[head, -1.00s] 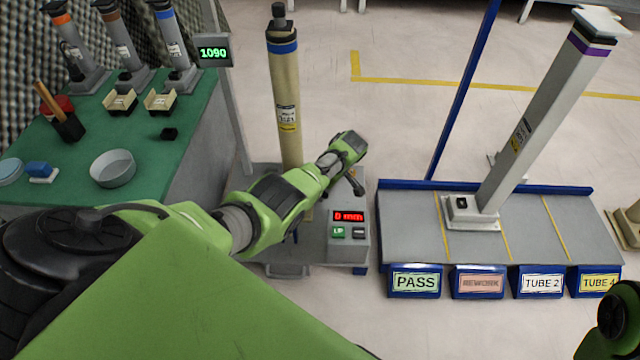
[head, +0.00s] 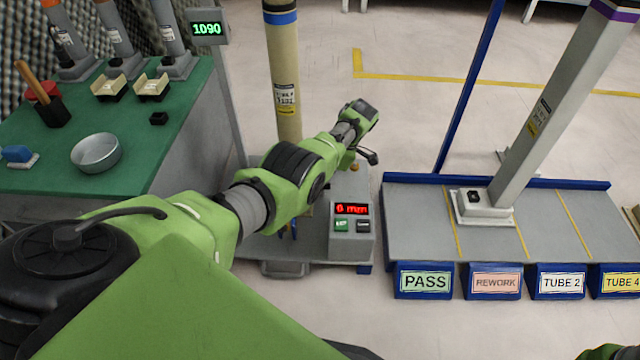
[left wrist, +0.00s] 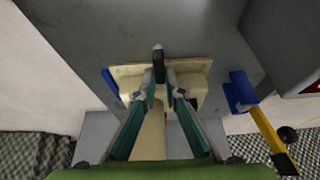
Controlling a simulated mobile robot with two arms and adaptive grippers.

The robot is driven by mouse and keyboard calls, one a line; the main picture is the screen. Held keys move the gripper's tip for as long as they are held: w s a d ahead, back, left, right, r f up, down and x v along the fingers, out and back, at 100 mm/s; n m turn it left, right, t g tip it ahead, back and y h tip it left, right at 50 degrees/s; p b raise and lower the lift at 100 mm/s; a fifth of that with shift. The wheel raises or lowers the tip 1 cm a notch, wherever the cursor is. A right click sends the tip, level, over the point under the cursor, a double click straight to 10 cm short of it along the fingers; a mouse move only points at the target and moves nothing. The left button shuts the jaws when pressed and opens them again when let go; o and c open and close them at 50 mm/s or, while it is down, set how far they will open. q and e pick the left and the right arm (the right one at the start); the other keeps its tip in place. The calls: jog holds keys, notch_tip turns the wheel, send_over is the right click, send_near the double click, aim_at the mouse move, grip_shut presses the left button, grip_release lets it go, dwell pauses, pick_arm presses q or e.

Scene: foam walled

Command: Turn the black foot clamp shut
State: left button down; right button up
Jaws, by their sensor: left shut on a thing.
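The black foot clamp (left wrist: 158,62) shows in the left wrist view as a small dark upright lever over the cream foot plate (left wrist: 196,68). My left gripper (left wrist: 159,88) has its two teal fingers close together at the lever, shut on it. How far the clamp is turned cannot be told. In the head view the cream tube (head: 285,85) with a blue band stands upright behind my left arm. The arm hides its foot and the clamp there.
A control box (head: 351,225) reading 0 mm stands right of the tube. Farther right, a grey rack (head: 415,225) with labelled front bins holds a leaning grey tube (head: 560,100). A green bench (head: 185,125) stands left. In the wrist view, a blue bracket (left wrist: 240,92) lies right of the foot.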

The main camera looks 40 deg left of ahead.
pick_arm(q)
jog(key=shift+s, duration=0.1)
dwell(0.3)
jog(key=c, duration=2.1)
grip_release()
jog(key=shift+a, duration=0.1)
jog(key=shift+c, duration=0.2)
jog(key=shift+w+d+r, duration=0.2)
jog(key=shift+d+r, duration=0.05)
jog(key=shift+r, duration=0.2)
jog(key=v, duration=1.1)
jog(key=shift+a, duration=0.1)
